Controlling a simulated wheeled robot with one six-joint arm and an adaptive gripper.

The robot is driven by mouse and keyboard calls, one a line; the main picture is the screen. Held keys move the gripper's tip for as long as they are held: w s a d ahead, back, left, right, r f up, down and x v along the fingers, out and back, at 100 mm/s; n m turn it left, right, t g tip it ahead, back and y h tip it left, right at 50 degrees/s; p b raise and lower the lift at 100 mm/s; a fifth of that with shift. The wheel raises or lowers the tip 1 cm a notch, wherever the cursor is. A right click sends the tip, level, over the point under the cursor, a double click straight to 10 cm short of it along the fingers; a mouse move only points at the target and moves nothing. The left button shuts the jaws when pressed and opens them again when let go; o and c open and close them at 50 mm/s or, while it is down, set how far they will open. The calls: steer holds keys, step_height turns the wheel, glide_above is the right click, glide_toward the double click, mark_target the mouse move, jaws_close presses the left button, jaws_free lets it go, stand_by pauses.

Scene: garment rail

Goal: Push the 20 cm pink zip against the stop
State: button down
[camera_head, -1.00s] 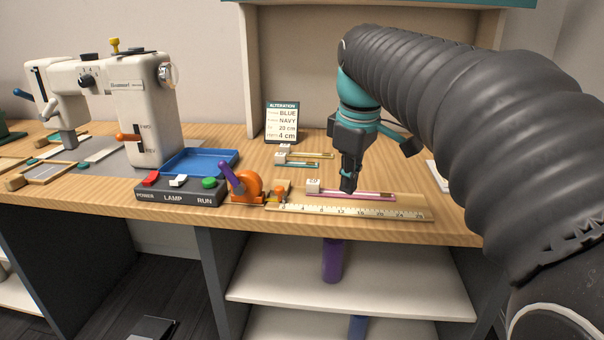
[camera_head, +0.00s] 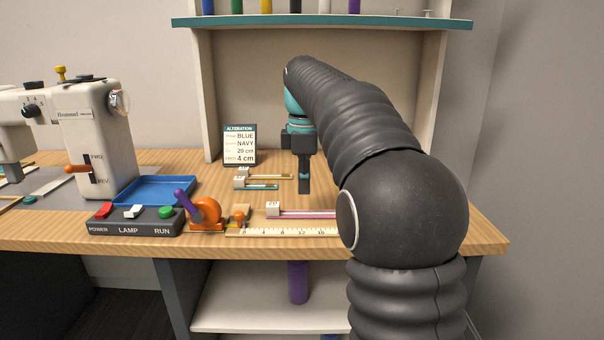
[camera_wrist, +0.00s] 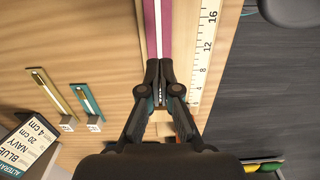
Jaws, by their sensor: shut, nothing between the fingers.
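The pink zip (camera_head: 310,214) lies on the table along the ruler (camera_head: 285,231), with its white 20 tag (camera_head: 273,208) at the left end. A small wooden block with an orange knob (camera_head: 239,217), seemingly the stop, is left of the tag; a short gap shows between them. My gripper (camera_head: 304,191) is shut and empty, pointing down, and appears raised above the zip, right of the tag. In the wrist view the zip (camera_wrist: 152,28) runs up from the shut fingertips (camera_wrist: 158,66), which hide its tag end.
A yellow zip (camera_head: 270,176) and a teal zip (camera_head: 262,186) lie behind, near the alteration card (camera_head: 240,145). An orange tape dispenser-like tool (camera_head: 206,213), switch box (camera_head: 135,219), blue tray (camera_head: 157,189) and sewing machine (camera_head: 100,140) stand left. My arm hides the ruler's right end.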

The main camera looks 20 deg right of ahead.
mark_target(304, 214)
step_height(304, 214, down, 5)
steer(key=shift+f+b, duration=0.15)
steer(key=shift+b, duration=0.25)
steer(key=a, duration=0.1)
steer(key=w+a, duration=0.1)
steer(key=a, duration=0.1)
steer(key=shift+w+a, duration=0.1)
steer(key=shift+a, duration=0.3)
